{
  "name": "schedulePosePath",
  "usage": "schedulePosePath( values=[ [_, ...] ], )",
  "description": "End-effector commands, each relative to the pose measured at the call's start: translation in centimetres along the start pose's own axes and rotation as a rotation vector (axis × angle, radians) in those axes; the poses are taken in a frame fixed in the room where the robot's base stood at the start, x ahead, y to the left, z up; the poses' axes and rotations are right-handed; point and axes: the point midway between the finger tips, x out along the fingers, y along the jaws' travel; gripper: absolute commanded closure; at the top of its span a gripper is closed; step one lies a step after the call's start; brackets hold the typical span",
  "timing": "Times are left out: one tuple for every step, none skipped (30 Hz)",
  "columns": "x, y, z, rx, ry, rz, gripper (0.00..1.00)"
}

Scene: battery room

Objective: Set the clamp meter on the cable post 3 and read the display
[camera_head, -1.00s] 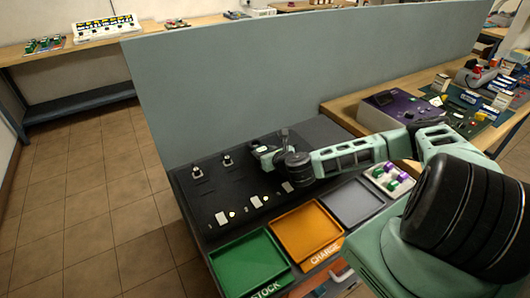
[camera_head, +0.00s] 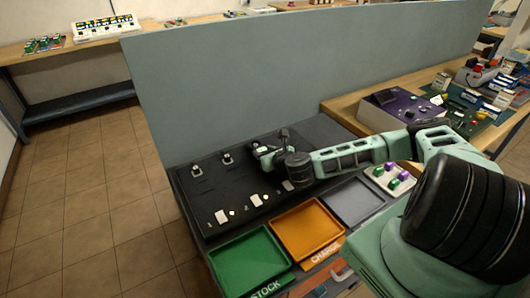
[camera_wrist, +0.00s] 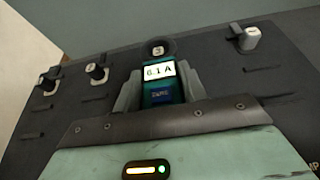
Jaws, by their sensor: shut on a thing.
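My gripper (camera_wrist: 159,88) is shut on the clamp meter (camera_wrist: 158,98), with one grey finger on each side of its teal body. The meter's white display reads 6.1 A. In the head view my gripper (camera_head: 265,153) is low over the dark panel, and the meter is mostly hidden there.
Other posts stand to the left (camera_wrist: 97,72), far left (camera_wrist: 46,84) and right (camera_wrist: 247,38) on the dark panel. A green STOCK tray (camera_head: 222,283), an orange CHARGE tray (camera_head: 312,262) and a grey tray (camera_head: 368,221) lie in front. A grey partition (camera_head: 290,75) rises behind.

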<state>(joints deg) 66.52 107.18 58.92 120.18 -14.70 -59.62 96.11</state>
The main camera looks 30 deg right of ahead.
Motion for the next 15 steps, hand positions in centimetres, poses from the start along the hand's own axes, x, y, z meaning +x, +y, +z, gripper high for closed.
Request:
schedulePosePath(
  values=[
    [0.07,-0.01,-0.13,0.0,-0.001,0.0,0.88],
    [0.09,-0.01,-0.18,0.0,-0.001,0.0,0.88],
    [0.12,-0.01,-0.25,0.0,-0.001,0.0,0.88],
    [0.14,-0.01,-0.3,0.0,-0.001,0.0,0.88],
    [0.17,-0.01,-0.35,0.0,-0.001,0.0,0.88],
    [0.15,-0.01,-0.3,0.0,-0.001,0.0,0.53],
    [0.14,-0.01,-0.27,0.0,-0.001,0.0,0.49],
    [0.13,-0.01,-0.27,0.0,-0.001,0.0,0.49],
    [0.13,-0.01,-0.28,0.0,-0.001,0.0,0.49],
    [0.13,-0.01,-0.28,0.0,-0.001,0.0,0.49],
    [0.13,-0.01,-0.28,0.0,-0.001,0.0,0.49],
    [0.13,-0.01,-0.28,0.0,-0.001,0.0,0.49],
    [0.13,-0.01,-0.29,0.0,-0.001,0.0,0.49],
    [0.13,-0.01,-0.35,0.0,0.001,0.0,0.49],
    [0.09,-0.01,-0.34,0.0,0.001,0.0,0.49]
  ],
)
